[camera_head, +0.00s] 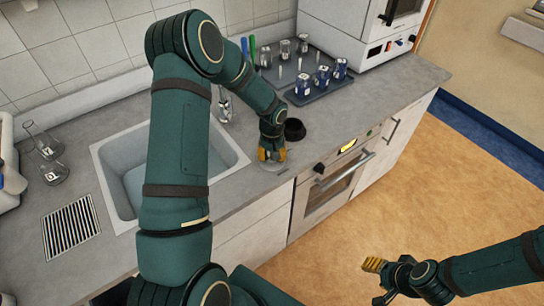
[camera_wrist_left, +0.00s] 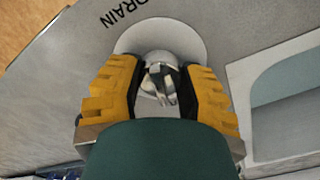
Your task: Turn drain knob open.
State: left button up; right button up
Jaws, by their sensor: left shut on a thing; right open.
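The drain knob (camera_wrist_left: 160,62) is a metallic knob on a pale round base plate (camera_wrist_left: 186,38), on the grey counter beside the word DRAIN in the left wrist view. My left gripper (camera_wrist_left: 162,85) has its yellow and black fingers on both sides of the knob and is shut on it. In the head view, my left gripper (camera_head: 272,153) reaches down to the counter just right of the sink, and its fingers mostly hide the knob. My right gripper (camera_head: 378,278) is open and empty above the floor at the lower right.
The sink (camera_head: 225,158) lies left of the knob, partly behind my left arm. A black round object (camera_head: 295,129) stands close behind my left gripper. A dark tray (camera_head: 318,89) with blue-labelled jars is farther back. An oven (camera_head: 325,190) is below the counter. Glass flasks (camera_head: 47,155) stand at far left.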

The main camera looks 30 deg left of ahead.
pick_arm(q)
jog(key=m+b, duration=0.1)
jog(key=m, duration=0.2)
jog(key=shift+f+m, duration=0.1)
jog(key=shift+m, duration=0.3)
jog(key=m, duration=0.3)
jog(key=shift+s+m, duration=0.1)
jog(key=shift+m, duration=0.2)
jog(key=m, duration=0.3)
jog(key=shift+m+b, duration=0.3)
jog(key=shift+m, duration=1.9)
jog(key=o, duration=1.3)
jog(key=shift+c, duration=0.2)
